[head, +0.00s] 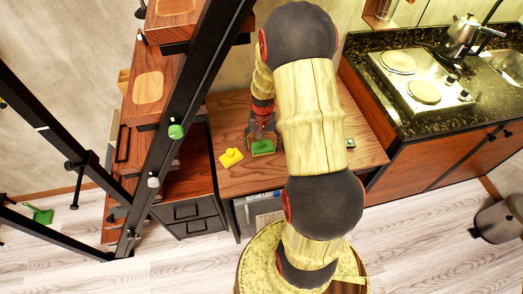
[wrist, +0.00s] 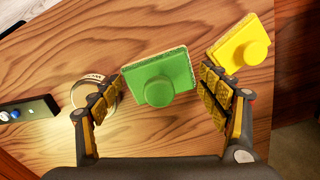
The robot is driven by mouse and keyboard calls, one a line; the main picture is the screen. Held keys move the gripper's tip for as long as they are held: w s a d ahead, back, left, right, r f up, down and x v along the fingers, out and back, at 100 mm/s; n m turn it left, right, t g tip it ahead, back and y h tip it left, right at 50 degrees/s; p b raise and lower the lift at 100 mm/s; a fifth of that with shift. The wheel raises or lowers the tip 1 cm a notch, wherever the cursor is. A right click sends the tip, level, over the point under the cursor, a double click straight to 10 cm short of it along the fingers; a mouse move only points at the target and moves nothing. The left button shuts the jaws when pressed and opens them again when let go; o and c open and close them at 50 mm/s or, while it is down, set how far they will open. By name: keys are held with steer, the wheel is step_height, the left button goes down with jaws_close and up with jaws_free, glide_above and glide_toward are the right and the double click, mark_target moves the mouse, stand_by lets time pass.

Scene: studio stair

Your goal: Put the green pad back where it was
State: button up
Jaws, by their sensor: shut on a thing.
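The green pad (wrist: 160,80) is a flat block with a round knob on top, between the two fingers of my gripper (wrist: 158,98) in the wrist view. My gripper is shut on it, though slim gaps seem to show beside the pad in this view. In the head view the green pad (head: 263,147) is at the wooden desk, just below my gripper (head: 262,134). I cannot tell whether its underside touches the desk. A similar yellow pad (wrist: 240,45) lies close to its right in the wrist view; the yellow pad (head: 231,157) is left of it in the head view.
The wooden desk (head: 225,120) has bare room around the pads. A round pale object (wrist: 80,92) is partly behind the left finger, and a dark device (wrist: 28,112) lies farther left. Black stair rails (head: 185,110) stand left of the desk; a stove counter (head: 425,125) is right.

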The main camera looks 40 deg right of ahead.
mark_target(262, 149)
steer(key=shift+w+d+f, duration=0.35)
steer(key=shift+w+f, duration=0.15)
steer(key=shift+f, duration=0.3)
step_height(262, 149, down, 3)
steer(key=shift+w+f+b, duration=0.1)
steer(key=shift+f+b, duration=0.05)
steer(key=shift+b, duration=0.7)
steer(key=o, duration=1)
steer(key=shift+o, duration=0.6)
step_height(262, 149, up, 12)
steer(key=p, duration=0.3)
steer(key=shift+p, duration=0.3)
